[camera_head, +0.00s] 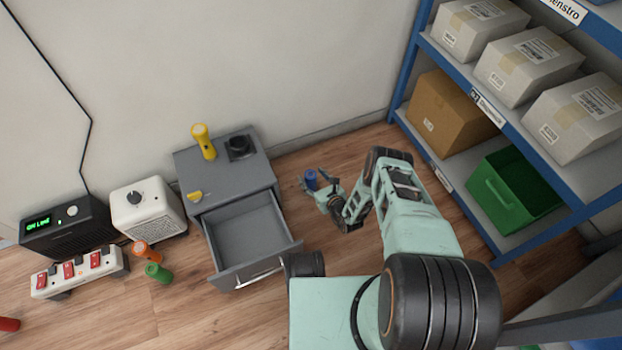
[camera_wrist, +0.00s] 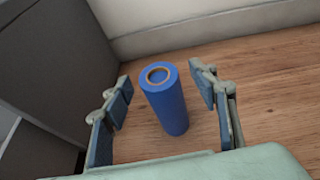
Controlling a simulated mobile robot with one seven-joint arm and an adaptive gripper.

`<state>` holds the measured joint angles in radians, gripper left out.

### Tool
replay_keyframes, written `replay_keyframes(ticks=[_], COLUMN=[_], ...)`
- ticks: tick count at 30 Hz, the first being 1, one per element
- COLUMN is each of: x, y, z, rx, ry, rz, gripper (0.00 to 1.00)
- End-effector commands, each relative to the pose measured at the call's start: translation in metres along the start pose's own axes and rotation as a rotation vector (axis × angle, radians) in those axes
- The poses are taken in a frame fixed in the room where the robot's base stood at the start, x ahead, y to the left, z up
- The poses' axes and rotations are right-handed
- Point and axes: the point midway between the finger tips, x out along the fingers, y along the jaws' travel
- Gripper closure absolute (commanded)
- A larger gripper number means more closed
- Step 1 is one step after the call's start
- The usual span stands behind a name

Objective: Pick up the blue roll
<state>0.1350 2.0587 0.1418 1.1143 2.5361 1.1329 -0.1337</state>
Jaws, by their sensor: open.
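The blue roll (camera_wrist: 168,102) stands upright on the wooden floor in the wrist view, with a brown ring at its top. It lies between the two open fingers of my gripper (camera_wrist: 166,108), with a gap on each side. In the head view the blue roll (camera_head: 310,179) shows small at the end of my arm, right of the grey drawer cabinet. My gripper (camera_head: 322,190) is around it there, and partly hides its lower part.
The grey cabinet (camera_head: 231,180) has its lower drawer (camera_head: 247,238) pulled open, and a yellow torch (camera_head: 203,141) stands on top. A blue shelf rack with boxes (camera_head: 453,112) and a green crate (camera_head: 512,190) stands at right. Orange (camera_head: 147,253) and green (camera_head: 158,273) rolls lie at left.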

Motion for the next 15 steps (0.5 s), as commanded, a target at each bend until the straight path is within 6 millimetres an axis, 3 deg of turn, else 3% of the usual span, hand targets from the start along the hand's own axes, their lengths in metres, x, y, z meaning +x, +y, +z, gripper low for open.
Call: replay_keyframes(ticks=[8,15], x=[0.0000,0.0000], y=[0.0007,0.0007], z=[-0.0006,-0.0005], rx=[0.000,0.000], ry=[0.000,0.000], rz=[0.000,0.000], gripper=[0.47,0.73])
